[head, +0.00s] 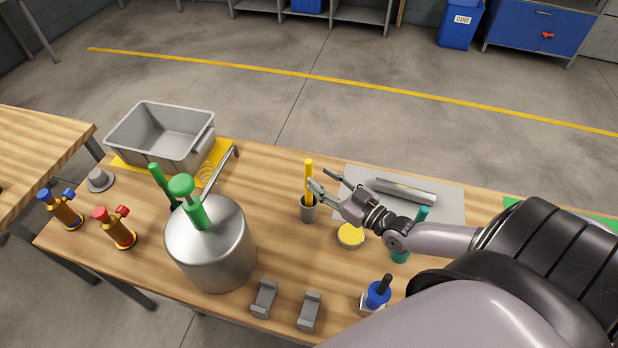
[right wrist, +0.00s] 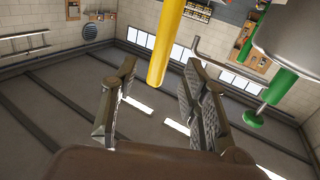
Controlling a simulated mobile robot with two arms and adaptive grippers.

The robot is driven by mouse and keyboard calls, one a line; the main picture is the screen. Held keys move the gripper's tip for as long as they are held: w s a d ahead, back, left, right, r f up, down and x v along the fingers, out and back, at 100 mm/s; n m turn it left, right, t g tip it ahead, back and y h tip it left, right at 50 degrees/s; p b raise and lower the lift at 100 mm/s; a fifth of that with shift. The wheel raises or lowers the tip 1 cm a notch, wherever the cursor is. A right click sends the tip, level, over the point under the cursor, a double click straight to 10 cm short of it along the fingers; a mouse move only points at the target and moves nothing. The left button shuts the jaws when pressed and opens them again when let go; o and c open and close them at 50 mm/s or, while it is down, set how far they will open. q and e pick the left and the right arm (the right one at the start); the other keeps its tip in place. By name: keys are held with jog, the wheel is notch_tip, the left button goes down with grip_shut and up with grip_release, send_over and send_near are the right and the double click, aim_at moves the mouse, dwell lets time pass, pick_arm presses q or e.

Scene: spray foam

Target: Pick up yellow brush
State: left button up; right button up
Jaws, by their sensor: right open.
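The yellow brush (head: 309,175) stands upright in a small grey cup (head: 310,211) near the middle of the table, with only its yellow handle showing. My right gripper (head: 321,178) is open at the handle, reaching in from the right. One fingertip appears very near the handle in the head view. In the right wrist view, which looks upside down, the yellow handle (right wrist: 169,35) shows between the two spread fingers (right wrist: 160,66). I cannot tell whether a finger touches it. My left gripper is not in view.
A large steel tank (head: 212,255) with a green handle stands left of the cup. A yellow-topped round tin (head: 350,234) and a grey mat (head: 443,205) with a metal cylinder lie to the right. A grey bin (head: 133,149) stands at the back left.

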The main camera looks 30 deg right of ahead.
aim_at(312, 172)
jog(key=shift+w+a+b, duration=0.2)
jog(key=shift+w+b, duration=0.15)
jog(key=shift+w, duration=0.25)
jog(key=b+x, duration=0.2)
jog(key=x, duration=0.1)
jog(key=shift+w, duration=0.75)
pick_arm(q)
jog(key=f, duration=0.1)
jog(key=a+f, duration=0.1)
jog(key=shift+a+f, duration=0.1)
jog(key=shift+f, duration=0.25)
pick_arm(e)
jog(key=shift+a, duration=0.1)
jog(key=shift+s+r, duration=0.1)
jog(key=shift+s, duration=0.05)
jog(key=shift+c, duration=0.7)
grip_shut()
